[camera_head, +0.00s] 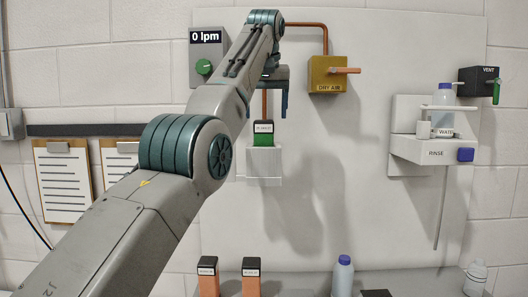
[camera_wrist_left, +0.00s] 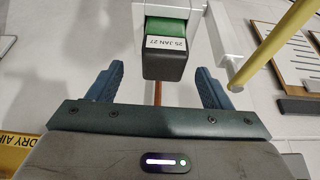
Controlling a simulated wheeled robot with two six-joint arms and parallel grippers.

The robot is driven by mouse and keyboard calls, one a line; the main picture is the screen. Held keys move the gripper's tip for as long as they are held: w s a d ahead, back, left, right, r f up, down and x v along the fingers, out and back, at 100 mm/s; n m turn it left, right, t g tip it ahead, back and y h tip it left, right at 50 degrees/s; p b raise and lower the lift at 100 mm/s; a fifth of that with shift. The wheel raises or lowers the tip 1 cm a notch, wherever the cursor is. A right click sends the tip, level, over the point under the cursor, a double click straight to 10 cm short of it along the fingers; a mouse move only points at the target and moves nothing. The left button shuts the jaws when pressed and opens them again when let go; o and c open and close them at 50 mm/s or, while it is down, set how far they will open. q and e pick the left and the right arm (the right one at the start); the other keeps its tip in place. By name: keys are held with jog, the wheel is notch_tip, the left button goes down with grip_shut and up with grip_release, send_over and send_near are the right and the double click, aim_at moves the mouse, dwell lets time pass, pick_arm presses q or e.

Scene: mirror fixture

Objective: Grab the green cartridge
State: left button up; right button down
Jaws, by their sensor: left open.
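The green cartridge (camera_head: 263,139) has a black top with a white label and sits upright in a white wall holder (camera_head: 264,168). In the left wrist view, its green body (camera_wrist_left: 166,27) and its black end with a date label (camera_wrist_left: 163,64) show between the fingers. My left gripper (camera_head: 268,98) is open just above the cartridge in the head view. In the wrist view, its two blue fingers stand either side of the black end, with gaps on both sides. My right gripper is in neither view.
A dry air block (camera_head: 328,75) is right of the gripper, and a flow box with a green knob (camera_head: 204,66) is left. Two orange cartridges (camera_head: 208,282) (camera_head: 251,282) and a bottle (camera_head: 343,278) stand below. A rinse shelf (camera_head: 432,152) is at right.

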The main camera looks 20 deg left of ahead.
aim_at(264, 127)
pick_arm(q)
jog(key=x, duration=0.3)
jog(key=b+x, duration=0.1)
jog(key=x, duration=0.1)
jog(key=shift+w+a+r, duration=0.2)
jog(key=shift+w+a, duration=0.1)
jog(key=shift+a, duration=0.05)
jog(key=shift+f, duration=0.5)
jog(key=c, duration=1.2)
